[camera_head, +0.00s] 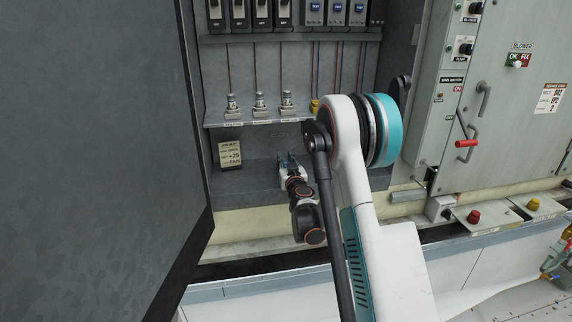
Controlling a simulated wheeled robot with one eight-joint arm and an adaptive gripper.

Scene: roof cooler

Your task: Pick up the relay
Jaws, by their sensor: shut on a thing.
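My gripper (287,160) reaches into the open grey cabinet, low at its floor below the shelf. It points away from the camera, and its fingers look small and dark at the far end of the wrist. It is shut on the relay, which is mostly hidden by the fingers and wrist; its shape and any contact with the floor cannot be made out.
A shelf (245,125) above my gripper holds several metal-topped terminals. Switch modules (313,12) line the top. The large cabinet door (90,150) fills the left side. A red-handled lever (466,143) is on the right panel.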

